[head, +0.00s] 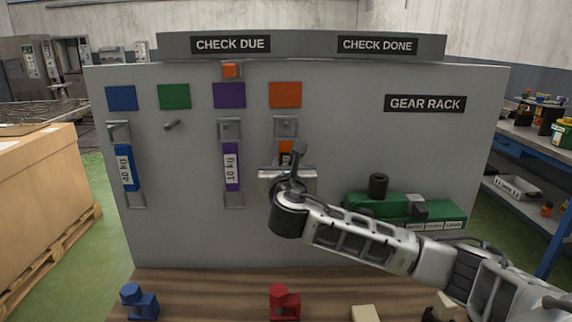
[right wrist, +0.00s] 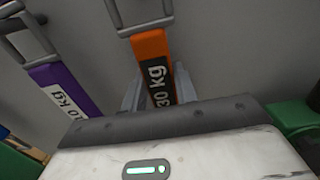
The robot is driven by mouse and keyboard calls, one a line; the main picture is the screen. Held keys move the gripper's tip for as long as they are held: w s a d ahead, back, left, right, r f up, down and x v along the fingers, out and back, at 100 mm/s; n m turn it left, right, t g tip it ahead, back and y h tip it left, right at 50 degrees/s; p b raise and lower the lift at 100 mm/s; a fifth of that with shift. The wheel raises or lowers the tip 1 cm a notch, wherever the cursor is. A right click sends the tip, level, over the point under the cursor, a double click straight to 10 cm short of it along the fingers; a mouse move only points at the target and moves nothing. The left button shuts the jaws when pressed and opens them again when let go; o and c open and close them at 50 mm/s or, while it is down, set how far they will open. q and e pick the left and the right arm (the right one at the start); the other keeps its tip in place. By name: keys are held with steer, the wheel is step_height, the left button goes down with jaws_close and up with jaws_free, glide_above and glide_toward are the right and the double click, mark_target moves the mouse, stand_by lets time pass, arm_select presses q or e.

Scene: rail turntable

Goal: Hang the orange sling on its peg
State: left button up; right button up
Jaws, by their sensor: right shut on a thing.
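The orange sling (head: 286,147) with a "30 kg" label is upright in front of the grey board, under the orange square (head: 285,94). Its upper metal buckle (head: 285,127) is at peg height; I cannot tell whether it is on the peg. My right gripper (head: 290,172) is shut on the sling's band below the buckle and hides its lower part. In the right wrist view the orange band (right wrist: 154,65) runs down between the fingers (right wrist: 158,92). My left gripper is not in view.
The purple sling (head: 232,166) and the blue sling (head: 126,168) hang to the left. A bare peg (head: 172,125) is under the green square (head: 174,96). A green case (head: 405,208) is right of my gripper. Blue (head: 138,302) and red (head: 284,302) pieces stand on the wooden table (head: 210,285).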

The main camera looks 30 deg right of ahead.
stand_by(0.3)
steer(key=o, duration=1)
steer(key=shift+o, duration=0.2)
steer(key=shift+s+a, duration=0.1)
arm_select(q)
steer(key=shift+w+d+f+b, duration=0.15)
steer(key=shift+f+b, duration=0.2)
steer(key=shift+b, duration=0.55)
arm_select(e)
steer(key=v, duration=1.5)
steer(key=shift+s+a, duration=0.25)
steer(key=shift+s, duration=0.05)
